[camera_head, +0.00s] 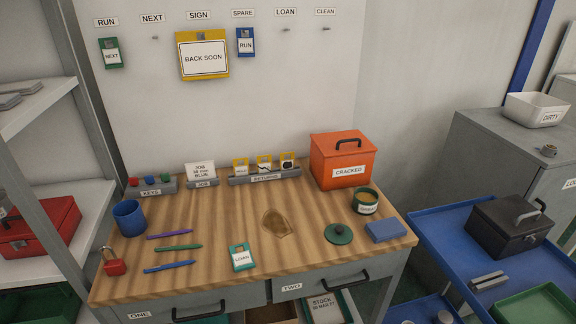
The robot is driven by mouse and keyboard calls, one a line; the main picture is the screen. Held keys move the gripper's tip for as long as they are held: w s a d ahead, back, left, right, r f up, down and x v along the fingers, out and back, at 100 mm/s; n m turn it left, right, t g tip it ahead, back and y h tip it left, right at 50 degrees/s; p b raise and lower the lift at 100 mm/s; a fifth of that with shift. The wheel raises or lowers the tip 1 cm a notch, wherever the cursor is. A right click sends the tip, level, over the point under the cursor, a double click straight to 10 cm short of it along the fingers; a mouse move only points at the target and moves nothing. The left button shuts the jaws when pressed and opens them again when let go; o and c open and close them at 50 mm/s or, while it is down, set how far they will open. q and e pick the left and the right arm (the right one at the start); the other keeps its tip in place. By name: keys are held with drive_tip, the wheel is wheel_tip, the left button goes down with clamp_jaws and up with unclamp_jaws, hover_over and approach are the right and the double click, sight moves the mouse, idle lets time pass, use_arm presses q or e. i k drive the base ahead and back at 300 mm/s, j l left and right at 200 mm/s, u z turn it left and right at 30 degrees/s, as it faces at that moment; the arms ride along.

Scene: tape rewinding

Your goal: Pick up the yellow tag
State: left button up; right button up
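No single loose yellow tag shows. Three small yellow cards stand in a grey rack (264,178) at the back of the wooden table: a left one (241,162), a middle one (264,160) and a right one (287,158). Their dark markings are too small to read. A larger yellow-framed sign (181,58), reading BACK SOON, hangs on the wall under the SIGN label. A green LOAN tag (242,257) lies at the table's front. A green NEXT tag (111,56) and a blue RUN tag (245,42) hang on the wall. Neither gripper is in view.
The wooden table (220,225) also holds an orange CRACKED box (343,164), a blue cup (129,218), a red padlock (115,262), several pens, a green lid (338,233), a tin (365,201) and a blue block (385,230). A brown stain marks its middle. A blue cart (430,225) stands right.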

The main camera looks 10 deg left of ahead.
sight(241, 170)
drive_tip(key=i+l, duration=0.25)
drive_tip(key=i, duration=0.15)
drive_tip(key=i+l, duration=0.3)
drive_tip(key=i+z, duration=0.05)
drive_tip(key=i, duration=0.05)
